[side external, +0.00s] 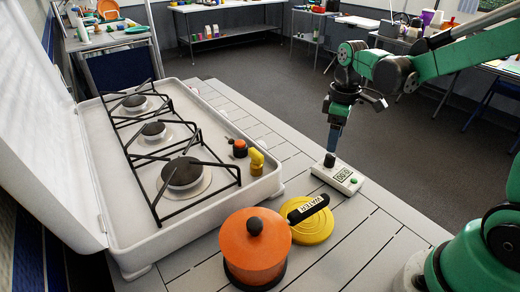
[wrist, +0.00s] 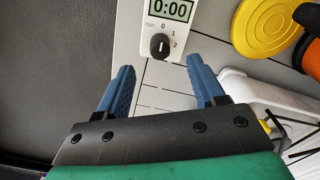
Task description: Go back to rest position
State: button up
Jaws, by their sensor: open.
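My gripper (side external: 332,148) hangs from the green arm at the right of the side view, fingers pointing down near the white timer (side external: 345,180). In the wrist view my gripper (wrist: 160,68) shows two blue fingers spread apart with nothing between them. The timer (wrist: 148,28) lies beyond the fingertips there, with a black knob (wrist: 160,45) and a display reading 0:00. In the side view the fingertips overlap the timer's knob end; the exact height of the gap cannot be told.
An orange pot (side external: 255,258) and a yellow round lid (side external: 312,230), with a black handle marked WATER over it, stand at the table's front. A white stove (side external: 115,222) with several burners fills the left. A yellow knob (side external: 256,162) is on its edge. Dark floor lies beyond the table.

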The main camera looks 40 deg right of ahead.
jog(key=shift+s+a+r, duration=0.1)
jog(key=shift+a+r, duration=0.2)
jog(key=s+a+r+m+t, duration=0.4)
jog(key=a+m+t, duration=0.1)
jog(key=a+t, duration=0.2)
jog(key=shift+s+a+r, duration=0.4)
jog(key=shift+a, duration=0.1)
dwell(0.5)
